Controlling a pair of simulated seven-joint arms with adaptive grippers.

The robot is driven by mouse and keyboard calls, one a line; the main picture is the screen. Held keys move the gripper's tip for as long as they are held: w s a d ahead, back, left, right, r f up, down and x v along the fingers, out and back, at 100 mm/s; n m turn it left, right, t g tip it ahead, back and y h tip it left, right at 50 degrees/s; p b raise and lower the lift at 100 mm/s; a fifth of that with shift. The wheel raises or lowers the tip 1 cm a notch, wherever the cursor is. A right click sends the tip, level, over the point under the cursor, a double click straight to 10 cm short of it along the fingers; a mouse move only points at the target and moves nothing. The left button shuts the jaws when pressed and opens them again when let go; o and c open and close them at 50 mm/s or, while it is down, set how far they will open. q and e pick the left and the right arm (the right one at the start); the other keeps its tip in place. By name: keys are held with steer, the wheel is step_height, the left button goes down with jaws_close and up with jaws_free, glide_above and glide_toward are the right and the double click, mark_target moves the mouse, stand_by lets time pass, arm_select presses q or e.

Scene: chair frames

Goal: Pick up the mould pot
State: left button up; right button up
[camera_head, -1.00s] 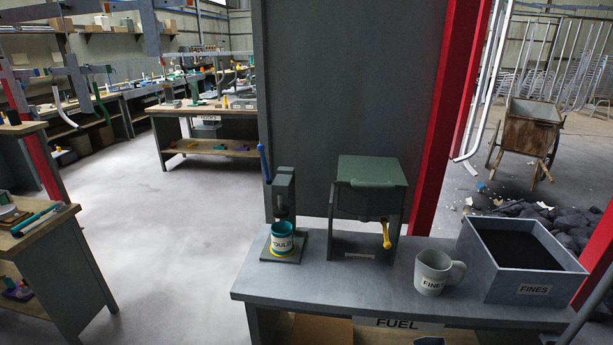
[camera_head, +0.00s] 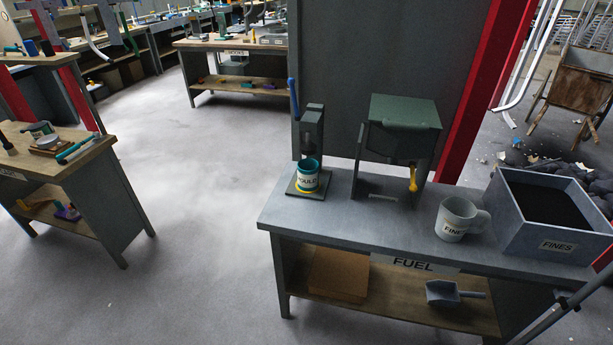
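The mould pot (camera_head: 307,176) is a small teal and white cup with a MOULD label and a yellow ring at its base. It stands upright on the base plate of a grey press (camera_head: 312,130) with a blue lever, at the left end of the grey FUEL bench (camera_head: 400,224). The press's ram is just above the pot; I cannot tell whether they touch. Neither of my grippers shows in the head view, and nothing is seen holding the pot.
Right of the press stand a green-topped box machine (camera_head: 404,112) with a yellow handle, a grey FINES mug (camera_head: 460,219) and a FINES bin (camera_head: 545,220). A scoop (camera_head: 452,293) lies on the lower shelf. A wooden-topped bench (camera_head: 60,160) stands left. The floor between is clear.

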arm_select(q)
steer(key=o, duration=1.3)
